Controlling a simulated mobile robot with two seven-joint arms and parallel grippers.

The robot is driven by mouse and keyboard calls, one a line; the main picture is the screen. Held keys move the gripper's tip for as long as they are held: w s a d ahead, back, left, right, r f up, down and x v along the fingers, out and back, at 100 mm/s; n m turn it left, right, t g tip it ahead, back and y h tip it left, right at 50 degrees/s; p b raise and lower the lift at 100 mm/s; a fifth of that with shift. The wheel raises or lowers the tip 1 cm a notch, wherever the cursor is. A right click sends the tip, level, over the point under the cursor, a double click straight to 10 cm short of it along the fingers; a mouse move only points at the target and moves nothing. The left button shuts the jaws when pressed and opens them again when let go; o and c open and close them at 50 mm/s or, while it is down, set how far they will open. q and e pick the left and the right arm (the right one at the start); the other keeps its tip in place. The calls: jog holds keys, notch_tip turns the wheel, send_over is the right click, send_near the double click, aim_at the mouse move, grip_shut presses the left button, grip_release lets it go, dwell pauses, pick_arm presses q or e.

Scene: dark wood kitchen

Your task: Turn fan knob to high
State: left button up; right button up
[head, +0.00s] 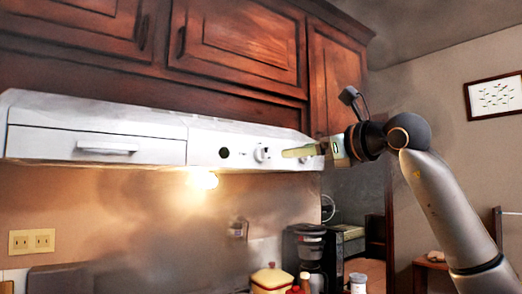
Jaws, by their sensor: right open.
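The white range hood (160,135) hangs under the dark wood cabinets. A round white knob (262,154) is on the right part of its front panel, with a dark round spot (224,153) to its left. No label or setting on the knob is readable. My right gripper (290,153) comes in from the right, with its pale fingers pointing left at about the knob's height. The fingertips are just right of the knob in the picture; a small gap seems to show between them. The gripper is open and holds nothing visible. My left gripper is not in view.
A lit lamp (203,180) glows under the hood. Below on the right are a yellow lidded canister (270,278), a coffee maker (308,245) and jars. Cabinet doors (240,40) are above the hood. A framed picture (495,97) hangs on the right wall.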

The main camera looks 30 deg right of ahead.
aim_at(266, 154)
jog(key=w+p, duration=0.1)
jog(key=w, duration=0.2)
jog(key=w+p, duration=0.1)
jog(key=w, duration=0.3)
jog(key=w+a+p, duration=0.1)
jog(key=w, duration=0.2)
jog(key=shift+w+r, duration=0.1)
jog(key=shift+w, duration=0.15)
jog(key=shift+w+a+p, duration=0.1)
jog(key=shift+w+p, duration=0.3)
jog(key=shift+w, duration=0.35)
jog(key=shift+c, duration=0.2)
grip_shut()
